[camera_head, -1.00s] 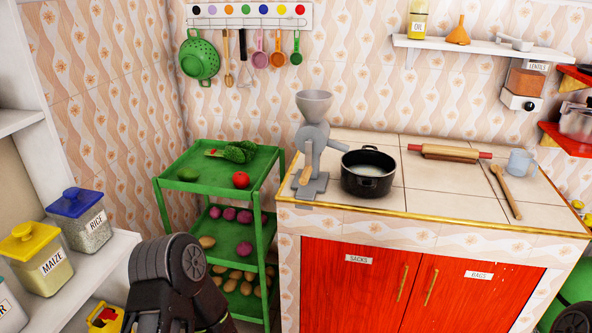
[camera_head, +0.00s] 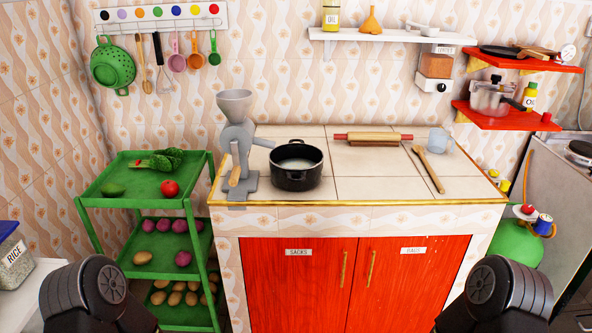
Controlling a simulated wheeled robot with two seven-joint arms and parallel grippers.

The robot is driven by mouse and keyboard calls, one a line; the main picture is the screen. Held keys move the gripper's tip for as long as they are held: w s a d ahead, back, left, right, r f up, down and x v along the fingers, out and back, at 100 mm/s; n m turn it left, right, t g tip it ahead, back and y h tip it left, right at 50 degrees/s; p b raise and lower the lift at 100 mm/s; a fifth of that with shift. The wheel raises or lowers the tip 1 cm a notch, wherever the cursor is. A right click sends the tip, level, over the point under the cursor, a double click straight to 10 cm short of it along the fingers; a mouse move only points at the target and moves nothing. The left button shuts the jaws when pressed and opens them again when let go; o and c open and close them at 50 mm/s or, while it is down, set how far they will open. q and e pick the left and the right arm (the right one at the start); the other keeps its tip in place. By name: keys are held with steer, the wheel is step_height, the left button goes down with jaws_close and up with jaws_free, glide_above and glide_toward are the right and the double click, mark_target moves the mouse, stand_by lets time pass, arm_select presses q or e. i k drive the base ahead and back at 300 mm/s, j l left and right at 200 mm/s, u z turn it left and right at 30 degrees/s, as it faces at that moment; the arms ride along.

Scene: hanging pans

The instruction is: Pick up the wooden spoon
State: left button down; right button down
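A wooden spoon (camera_head: 430,170) lies on the tiled counter (camera_head: 385,190), right of the middle. Another long wooden utensil (camera_head: 143,66) hangs from the wall rail at the upper left. Dark parts of my two arms show at the bottom left and bottom right corners. Neither gripper is in view, and both arms are well apart from the spoon.
A black pot (camera_head: 297,165) and a grey grinder (camera_head: 237,145) stand to the left. A red shelf (camera_head: 505,116) is at the right. The front right counter is clear.

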mark_target(417, 149)
steer(key=i+l+u, duration=0.15)
steer(key=l, duration=0.2)
steer(key=i+l+u, duration=0.1)
steer(key=i+l, duration=0.15)
steer(key=i+l+u, duration=0.15)
steer(key=l, duration=0.3)
steer(key=i+l+u, duration=0.1)
steer(key=l, duration=0.3)
steer(key=i+l+u, duration=0.15)
steer(key=l, duration=0.25)
steer(key=i, duration=0.1)
